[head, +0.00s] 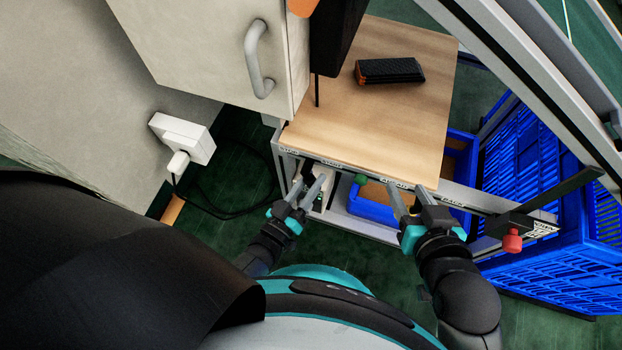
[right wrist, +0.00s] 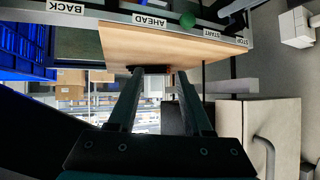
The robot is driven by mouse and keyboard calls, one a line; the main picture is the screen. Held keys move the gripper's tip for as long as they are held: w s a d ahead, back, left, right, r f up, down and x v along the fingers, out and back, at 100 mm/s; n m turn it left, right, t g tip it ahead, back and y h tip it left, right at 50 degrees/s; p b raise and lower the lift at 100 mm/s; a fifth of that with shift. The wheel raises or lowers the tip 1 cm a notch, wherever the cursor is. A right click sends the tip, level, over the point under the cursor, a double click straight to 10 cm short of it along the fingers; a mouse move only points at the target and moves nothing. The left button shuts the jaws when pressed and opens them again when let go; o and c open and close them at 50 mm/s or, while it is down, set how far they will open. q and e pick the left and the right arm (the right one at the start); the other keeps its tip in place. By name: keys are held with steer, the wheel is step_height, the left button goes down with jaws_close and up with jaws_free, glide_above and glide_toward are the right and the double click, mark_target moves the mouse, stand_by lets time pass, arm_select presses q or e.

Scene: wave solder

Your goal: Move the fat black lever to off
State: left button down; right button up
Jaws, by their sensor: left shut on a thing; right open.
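A thick dark bar (head: 560,193), the most lever-like black part in view, sticks out up and right from a black block at the frame's right end in the head view. A red knob (head: 512,242) sits below that block. I cannot read an "off" mark there. My left gripper (head: 308,182) is at the frame below the wooden top's left corner; its fingers are close around something too small to make out. My right gripper (head: 407,190) is open and empty at the front rail, left of the dark bar and apart from it. Its fingers also show in the right wrist view (right wrist: 158,90).
A wooden top (head: 370,125) carries a dark ribbed object (head: 389,71). Its rail has STOP, START, AHEAD and BACK labels and a green knob (head: 362,180). Blue crates (head: 535,150) stand right. A grey cabinet with a handle (head: 256,60) stands left, near a white plug box (head: 182,138).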

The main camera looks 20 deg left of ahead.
steer(key=shift+s, duration=0.1)
arm_select(q)
steer(key=shift+a+m, duration=0.1)
steer(key=shift+m, duration=0.2)
steer(key=shift+a+m, duration=0.1)
steer(key=shift+m, duration=0.3)
steer(key=m, duration=0.1)
steer(key=a+m+p, duration=0.1)
steer(key=m, duration=0.1)
steer(key=shift+w+g+y, duration=0.1)
steer(key=shift+g+y, duration=0.2)
steer(key=shift+g, duration=0.1)
steer(key=shift+a+r+m+g+y+p, duration=0.15)
steer(key=shift+a+m+y+p, duration=0.2)
steer(key=shift+m, duration=0.75)
steer(key=shift+a+f+m+g+y+p, duration=0.15)
steer(key=shift+a+m+p, duration=0.3)
steer(key=shift+m, duration=0.65)
arm_select(e)
steer(key=s+d+g+h, duration=0.2)
steer(key=s+d+g, duration=0.1)
steer(key=d+g, duration=0.1)
steer(key=shift+s+d+r, duration=0.15)
steer(key=shift+s+d, duration=0.1)
steer(key=shift+d, duration=0.5)
arm_select(q)
steer(key=shift+r, duration=0.1)
arm_select(e)
steer(key=shift+g, duration=0.3)
